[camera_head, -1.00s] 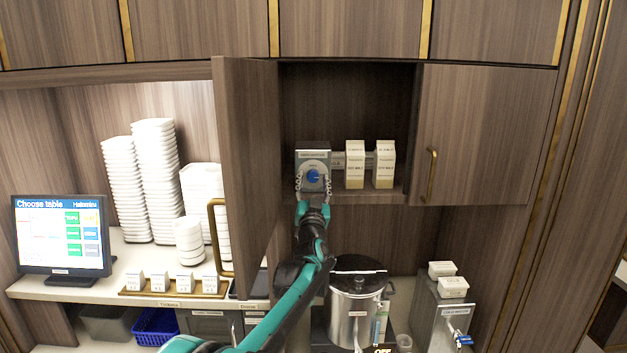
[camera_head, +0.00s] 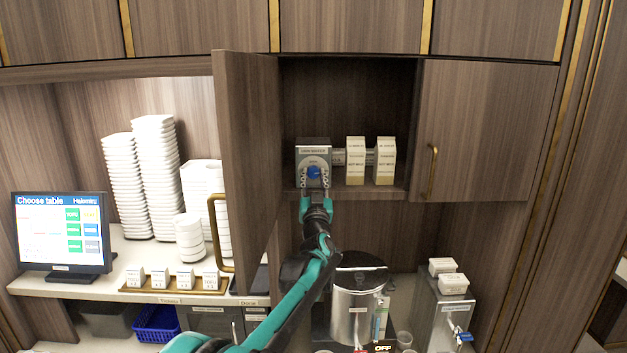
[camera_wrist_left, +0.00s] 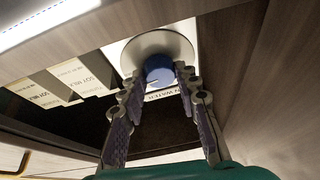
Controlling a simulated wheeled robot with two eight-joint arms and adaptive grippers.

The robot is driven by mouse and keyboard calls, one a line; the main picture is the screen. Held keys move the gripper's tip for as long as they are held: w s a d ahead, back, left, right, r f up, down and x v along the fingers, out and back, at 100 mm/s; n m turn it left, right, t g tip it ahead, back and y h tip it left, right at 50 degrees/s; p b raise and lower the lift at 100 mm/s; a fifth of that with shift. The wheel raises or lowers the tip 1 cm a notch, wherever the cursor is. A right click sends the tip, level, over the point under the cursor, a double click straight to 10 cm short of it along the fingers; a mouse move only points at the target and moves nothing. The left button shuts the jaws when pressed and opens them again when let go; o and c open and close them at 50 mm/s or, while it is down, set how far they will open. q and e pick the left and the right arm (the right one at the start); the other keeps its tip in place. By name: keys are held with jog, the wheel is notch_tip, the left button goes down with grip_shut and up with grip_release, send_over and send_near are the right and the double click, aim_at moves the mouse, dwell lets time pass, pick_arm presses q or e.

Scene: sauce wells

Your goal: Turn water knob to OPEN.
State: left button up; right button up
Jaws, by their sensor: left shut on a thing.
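The water knob (camera_head: 314,172) is a round blue knob on a grey-and-white panel (camera_head: 313,152) inside the open cupboard. In the left wrist view the knob (camera_wrist_left: 159,70) stands out from a pale round plate (camera_wrist_left: 140,48), with a label partly reading "WATER" beside it. My left gripper (camera_head: 315,183) reaches up to the panel from below. In the wrist view its two fingers (camera_wrist_left: 160,82) are shut on the knob, one on each side. The knob's setting cannot be read. My right gripper is not in view.
Two cartons (camera_head: 355,160) stand right of the panel on the shelf. The open cupboard door (camera_head: 247,150) is close on the left of my arm; a shut door (camera_head: 485,130) is on the right. Below are a metal pot (camera_head: 352,312) and a dispenser with a blue-handled tap (camera_head: 460,335).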

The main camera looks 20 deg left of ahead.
pick_arm(q)
jog(key=n+y, duration=0.1)
jog(key=n, duration=0.1)
jog(key=n+g+y, duration=0.1)
jog(key=n, duration=0.2)
jog(key=shift+d+b, duration=0.15)
jog(key=shift+b, duration=0.15)
jog(key=n+g, duration=0.1)
jog(key=n, duration=0.1)
jog(key=n+y, duration=0.1)
jog(key=n, duration=0.2)
jog(key=shift+w+d+r+g+y, duration=0.1)
jog(key=shift+r+g+y, duration=0.05)
jog(key=shift+g+y, duration=0.2)
jog(key=n+g, duration=0.1)
jog(key=n, duration=0.1)
jog(key=n+g+y+p, duration=0.1)
jog(key=n, duration=0.2)
jog(key=shift+r+n+g, duration=0.15)
jog(key=shift+n+g, duration=0.1)
jog(key=shift+n, duration=0.05)
jog(key=n+g+p, duration=0.1)
jog(key=n, duration=0.3)
jog(key=shift+n+g+p, duration=0.4)
jog(key=shift+h, duration=0.25)
jog(key=o, duration=1.2)
jog(key=shift+c, duration=0.2)
jog(key=shift+s+d, duration=0.3)
jog(key=v, duration=1.1)
jog(key=shift+s, duration=0.15)
